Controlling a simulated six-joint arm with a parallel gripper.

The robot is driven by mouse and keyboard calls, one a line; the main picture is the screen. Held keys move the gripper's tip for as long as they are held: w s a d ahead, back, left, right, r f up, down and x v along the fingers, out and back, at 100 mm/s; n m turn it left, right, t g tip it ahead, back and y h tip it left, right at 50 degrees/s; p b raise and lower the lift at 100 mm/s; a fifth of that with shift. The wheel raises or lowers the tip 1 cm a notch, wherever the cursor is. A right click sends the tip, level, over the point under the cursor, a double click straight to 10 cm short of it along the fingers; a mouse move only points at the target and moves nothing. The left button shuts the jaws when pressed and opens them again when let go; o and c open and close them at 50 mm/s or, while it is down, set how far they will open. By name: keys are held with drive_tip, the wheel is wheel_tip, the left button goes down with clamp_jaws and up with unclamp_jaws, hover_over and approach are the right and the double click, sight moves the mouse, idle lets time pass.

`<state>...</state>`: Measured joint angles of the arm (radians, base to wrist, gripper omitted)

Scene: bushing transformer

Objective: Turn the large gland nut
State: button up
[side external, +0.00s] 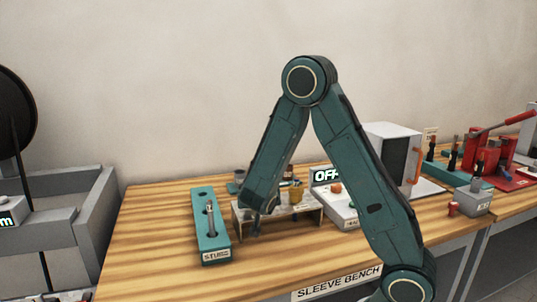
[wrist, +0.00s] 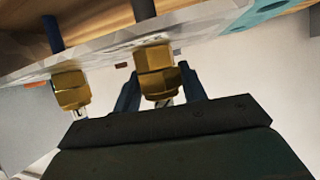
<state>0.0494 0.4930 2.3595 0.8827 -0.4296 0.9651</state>
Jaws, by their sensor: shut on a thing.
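In the wrist view two brass hex nuts sit along a pale, speckled plate (wrist: 105,62). The larger-looking one, the large gland nut (wrist: 155,72), is between the two dark blue fingers of my gripper (wrist: 158,84), which is shut on it. The other brass nut (wrist: 71,88) stands apart to the left, clear of the fingers. Dark rods show beyond the plate, roughly in line with the nuts. In the side view my gripper (side external: 258,214) is low at the small raised stand (side external: 300,222); the gripped nut cannot be made out there.
A teal stud block (side external: 211,245) lies left of the stand on the wooden bench (side external: 150,235). A brass-coloured cup-like piece (side external: 296,194) is on the stand. A box with an OFF display (side external: 326,176) is to its right. Red and teal fixtures stand farther right.

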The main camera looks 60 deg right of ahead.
drive_tip(key=shift+n+t+y, duration=0.4)
drive_tip(key=shift+n, duration=0.4)
drive_tip(key=shift+n+t+y, duration=0.7)
drive_tip(key=shift+t+y, duration=0.1)
drive_tip(key=shift+c, duration=0.2)
drive_tip(key=o, duration=1.8)
drive_tip(key=shift+a+r, duration=0.1)
